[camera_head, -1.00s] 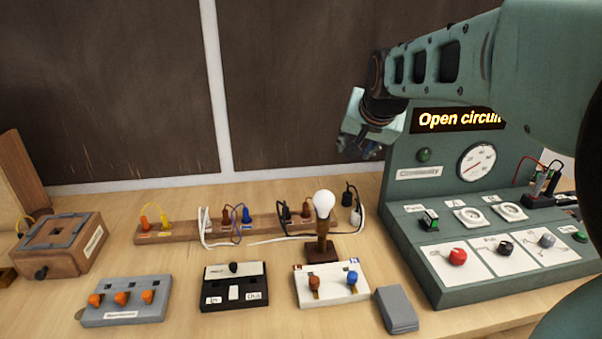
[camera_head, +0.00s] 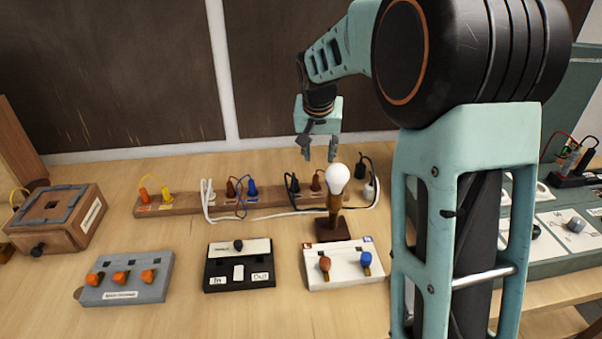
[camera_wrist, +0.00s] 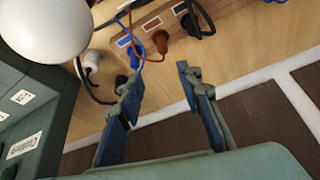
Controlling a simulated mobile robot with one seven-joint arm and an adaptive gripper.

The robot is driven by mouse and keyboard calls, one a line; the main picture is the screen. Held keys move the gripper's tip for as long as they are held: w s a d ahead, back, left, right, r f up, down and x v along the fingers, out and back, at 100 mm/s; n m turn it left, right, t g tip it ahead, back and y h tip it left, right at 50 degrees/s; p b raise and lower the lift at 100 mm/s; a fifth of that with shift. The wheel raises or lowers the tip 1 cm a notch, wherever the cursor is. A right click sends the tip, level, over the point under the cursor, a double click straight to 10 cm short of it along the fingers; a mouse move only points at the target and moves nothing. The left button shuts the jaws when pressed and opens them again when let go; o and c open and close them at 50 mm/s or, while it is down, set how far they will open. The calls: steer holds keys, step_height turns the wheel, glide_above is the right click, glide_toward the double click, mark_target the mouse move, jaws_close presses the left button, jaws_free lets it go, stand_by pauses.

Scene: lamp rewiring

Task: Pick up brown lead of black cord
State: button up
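The brown lead (camera_head: 317,181) of the black cord stands in the wooden rack (camera_head: 180,208), left of the bulb. In the wrist view the brown lead (camera_wrist: 159,41) sits between a blue lead (camera_wrist: 136,54) and a black lead (camera_wrist: 190,24). My gripper (camera_head: 320,157) is above and slightly behind the rack, fingers pointing down. In the wrist view my gripper (camera_wrist: 158,72) has its fingers apart with nothing between them, and the brown lead lies just beyond the fingertips. It is not touching the lead. The rack's blue lead is hidden behind the bulb in the head view.
A light bulb (camera_head: 338,174) on a wooden stand is close in front of my gripper. A white cord and plug (camera_head: 371,188) lie right of it. White (camera_head: 325,279), black (camera_head: 215,272) and grey (camera_head: 150,286) boxes stand in front. The green panel (camera_head: 575,255) is at right.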

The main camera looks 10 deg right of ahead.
mark_target(316, 176)
steer(key=x, duration=0.7)
steer(key=a+x, duration=0.1)
steer(key=x, duration=0.3)
steer(key=shift+s+f, duration=0.2)
steer(key=shift+f, duration=0.25)
jaws_close()
